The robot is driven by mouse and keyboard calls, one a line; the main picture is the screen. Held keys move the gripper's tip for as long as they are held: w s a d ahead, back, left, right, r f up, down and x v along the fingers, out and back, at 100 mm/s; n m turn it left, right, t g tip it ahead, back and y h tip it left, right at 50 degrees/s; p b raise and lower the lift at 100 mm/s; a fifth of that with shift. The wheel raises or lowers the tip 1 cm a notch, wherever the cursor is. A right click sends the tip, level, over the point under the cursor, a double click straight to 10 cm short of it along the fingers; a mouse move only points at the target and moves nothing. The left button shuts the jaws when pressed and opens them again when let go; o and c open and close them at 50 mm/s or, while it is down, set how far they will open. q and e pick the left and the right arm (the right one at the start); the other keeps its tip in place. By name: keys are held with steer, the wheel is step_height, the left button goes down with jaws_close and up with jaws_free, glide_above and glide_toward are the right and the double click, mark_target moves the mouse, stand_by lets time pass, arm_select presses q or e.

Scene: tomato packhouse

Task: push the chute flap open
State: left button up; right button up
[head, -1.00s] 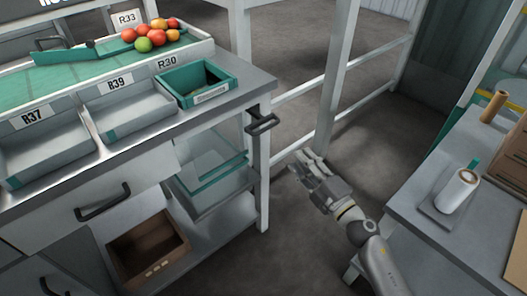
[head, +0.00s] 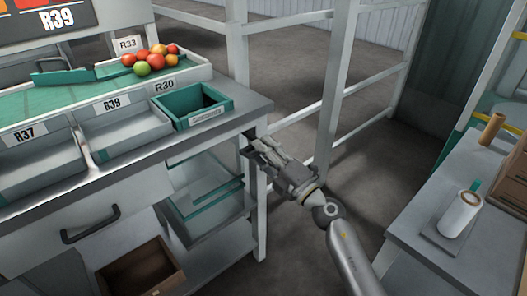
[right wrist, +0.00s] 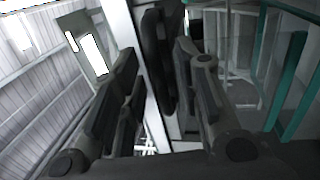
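My right gripper (head: 259,152) is at the right end of the sorting bench, beside the front corner. In the right wrist view its two fingers (right wrist: 156,62) are apart. A black handle (right wrist: 162,40) shows between or just beyond them; I cannot tell whether they touch it. The gripper mostly hides this handle in the head view. Left of the gripper, below the bench top, is a clear box or panel with teal edges (head: 205,207); its teal edges also show in the right wrist view (right wrist: 289,85). I cannot tell for certain which part is the chute flap. My left gripper is not in view.
A teal bin (head: 176,121) sits on the bench by label R30, near grey trays. Tomatoes (head: 151,59) lie on the green belt behind. A brown crate (head: 140,270) is below. A white frame post (head: 334,95) stands right of the gripper. A side table (head: 420,225) is at right.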

steer(key=shift+w+a, duration=0.1)
steer(key=shift+w, duration=0.1)
steer(key=shift+r, duration=0.1)
jaws_close()
steer(key=shift+r, duration=0.1)
